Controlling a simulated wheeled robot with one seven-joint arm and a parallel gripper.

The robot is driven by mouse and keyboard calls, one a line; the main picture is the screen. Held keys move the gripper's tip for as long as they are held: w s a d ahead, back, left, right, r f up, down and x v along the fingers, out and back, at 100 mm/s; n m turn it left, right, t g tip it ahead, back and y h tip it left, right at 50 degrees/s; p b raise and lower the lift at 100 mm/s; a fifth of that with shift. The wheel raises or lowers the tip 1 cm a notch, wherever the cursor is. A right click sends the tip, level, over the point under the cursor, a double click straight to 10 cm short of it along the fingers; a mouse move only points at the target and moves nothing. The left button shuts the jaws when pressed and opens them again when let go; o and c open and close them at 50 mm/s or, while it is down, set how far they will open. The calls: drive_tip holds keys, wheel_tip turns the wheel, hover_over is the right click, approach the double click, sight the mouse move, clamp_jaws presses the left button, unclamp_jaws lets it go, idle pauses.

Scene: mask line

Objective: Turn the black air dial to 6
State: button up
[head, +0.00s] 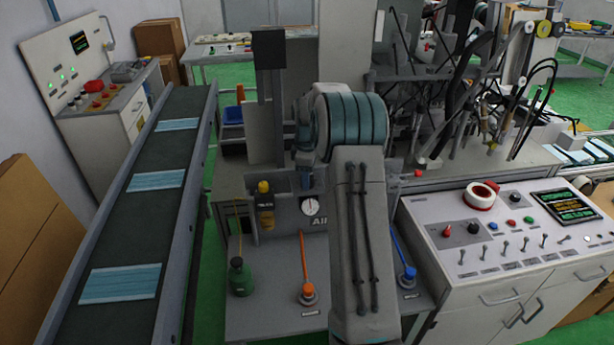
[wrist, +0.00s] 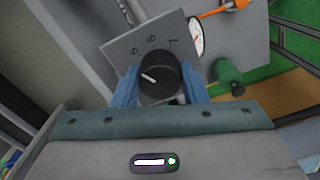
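The black air dial (wrist: 160,77) is a round knob with a white pointer line, on a grey plate (wrist: 124,49) in the wrist view. The digits 5, 6 and 7 show on the plate, slanted, above the knob. The pointer aims left and slightly up, below the 5, not at the 6. My gripper (wrist: 160,86) has its two blue fingers on either side of the knob, with no clear gap, so it looks shut on the dial. In the head view, my arm hides the dial and the fingertips.
A white gauge (head: 310,207) sits on the air panel. An orange-handled valve (head: 308,292), a blue-handled valve (head: 407,277) and a green bottle (head: 240,277) stand around my arm. A conveyor (head: 120,226) with masks is at left; a white control desk (head: 455,255) at right.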

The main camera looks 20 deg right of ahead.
drive_tip(key=shift+c, duration=1)
drive_tip(key=shift+m, duration=0.3)
drive_tip(key=m+b, duration=0.1)
drive_tip(key=m, duration=0.2)
drive_tip(key=shift+w+m, duration=0.1)
drive_tip(key=shift+m, duration=1.9)
drive_tip(key=shift+r, duration=0.1)
drive_tip(key=o, duration=1)
